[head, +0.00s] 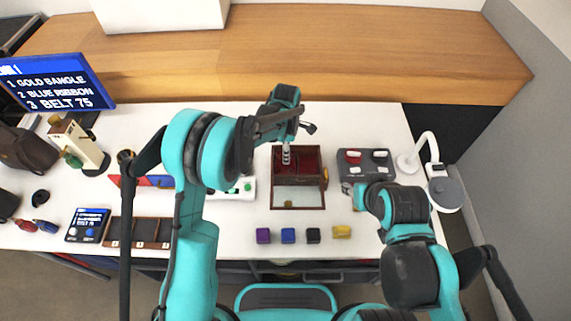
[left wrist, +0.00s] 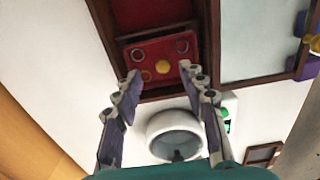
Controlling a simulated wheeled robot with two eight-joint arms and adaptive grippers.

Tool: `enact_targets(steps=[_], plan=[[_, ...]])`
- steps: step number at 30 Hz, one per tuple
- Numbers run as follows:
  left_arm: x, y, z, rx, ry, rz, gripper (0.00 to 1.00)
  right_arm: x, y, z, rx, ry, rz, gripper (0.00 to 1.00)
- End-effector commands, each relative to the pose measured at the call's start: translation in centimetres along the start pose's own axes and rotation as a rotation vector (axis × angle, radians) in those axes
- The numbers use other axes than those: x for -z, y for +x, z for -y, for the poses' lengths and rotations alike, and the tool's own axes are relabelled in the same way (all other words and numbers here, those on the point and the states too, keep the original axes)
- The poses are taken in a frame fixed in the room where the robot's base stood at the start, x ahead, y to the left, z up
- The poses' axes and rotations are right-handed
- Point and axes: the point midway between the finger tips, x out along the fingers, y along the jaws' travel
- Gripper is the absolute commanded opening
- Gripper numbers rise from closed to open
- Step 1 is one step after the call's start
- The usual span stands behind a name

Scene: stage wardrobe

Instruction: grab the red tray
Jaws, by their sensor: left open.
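The red tray (left wrist: 150,55) lies inside a dark wooden box with a red lining. It holds rings and a round gold piece. In the head view the red part (head: 310,160) sits in the box's back half, partly hidden by my left gripper. My left gripper (head: 286,157) is over the box; in the left wrist view its open fingers (left wrist: 161,80) point at the tray's near edge, with nothing visibly held. I cannot tell whether they touch it. My right gripper (head: 350,189) is low beside the grey panel, its fingers too small to read.
The wooden box (head: 272,180) has a glass-paned part (head: 297,197) at its front. A white device (head: 235,194) with a green display is left of it. Purple, blue, black and yellow blocks line the front. A grey panel (head: 345,157) and lamp (head: 446,193) stand right.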

Motion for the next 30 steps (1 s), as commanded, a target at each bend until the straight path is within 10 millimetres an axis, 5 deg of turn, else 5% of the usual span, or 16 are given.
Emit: enact_targets(steps=[6,13,14,18,30], plan=[[0.2,3.5,0.4,0.0,0.0,0.0,0.41,-0.9,1.3,0.0,0.0,0.0,0.0,0.4],[0.2,3.7,0.4,0.0,0.001,0.0,0.41,-0.9,1.2,0.0,0.0,0.0,0.0,0.4],[0.2,3.7,0.4,0.0,0.001,0.0,0.39,-0.9,1.2,0.0,0.0,0.0,0.0,0.4],[0.2,3.6,0.4,0.0,0.001,0.0,0.02,-0.9,1.2,0.0,0.0,0.0,0.0,0.4],[0.2,3.6,0.4,0.0,0.001,0.0,0.0,-0.9,1.2,0.0,0.0,0.0,0.0,0.4]])
